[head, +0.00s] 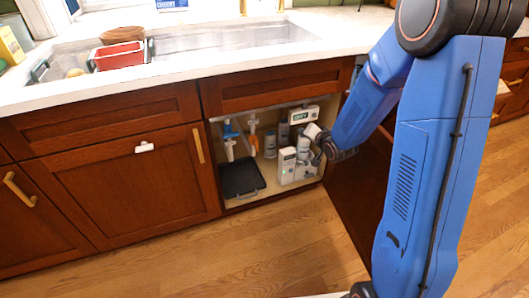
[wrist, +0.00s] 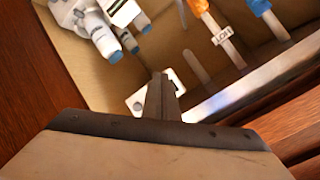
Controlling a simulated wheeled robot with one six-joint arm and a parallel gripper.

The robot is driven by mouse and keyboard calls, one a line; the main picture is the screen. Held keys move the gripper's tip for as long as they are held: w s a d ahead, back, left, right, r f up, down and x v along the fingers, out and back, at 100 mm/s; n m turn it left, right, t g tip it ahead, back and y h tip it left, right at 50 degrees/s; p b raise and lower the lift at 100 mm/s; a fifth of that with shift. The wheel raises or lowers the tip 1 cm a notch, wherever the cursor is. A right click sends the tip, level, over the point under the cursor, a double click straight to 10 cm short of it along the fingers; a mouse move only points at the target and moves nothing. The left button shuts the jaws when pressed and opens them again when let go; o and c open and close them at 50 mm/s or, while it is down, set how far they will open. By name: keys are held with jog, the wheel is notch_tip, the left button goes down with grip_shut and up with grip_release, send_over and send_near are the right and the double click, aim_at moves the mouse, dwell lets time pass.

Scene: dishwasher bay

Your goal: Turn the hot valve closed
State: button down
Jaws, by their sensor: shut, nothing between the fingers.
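The hot valve, with an orange handle (head: 253,137), is on the back wall of the open under-sink cabinet. It also shows at the top of the wrist view (wrist: 199,8), with a white HOT tag (wrist: 222,36) on the pipe below. The blue-handled valve (head: 230,131) is to its left in the head view; its blue handle also shows in the wrist view (wrist: 262,8). My gripper (wrist: 160,82) is shut and empty, apart from the hot valve. In the head view my wrist reaches the cabinet's right side, and the fingertips are hard to make out.
A white unit with a display (head: 303,115), a grey bottle (head: 270,146) and white boxes (head: 287,166) crowd the cabinet's right side. A black tray (head: 241,177) lies on the cabinet floor at left. White fittings with blue ends (wrist: 100,30) show in the wrist view.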

aim_at(255, 143)
jog(key=a+f+m+t+y, duration=0.2)
jog(key=a+f+m+y, duration=0.1)
jog(key=f, duration=0.5)
jog(key=a+f+m+t+y, duration=0.1)
jog(key=a+f+m+y, duration=0.25)
jog(key=f, duration=0.45)
jog(key=w+a, duration=0.7)
jog(key=a, duration=0.2)
jog(key=shift+w+n+h, duration=0.3)
jog(key=shift+n+h, duration=0.15)
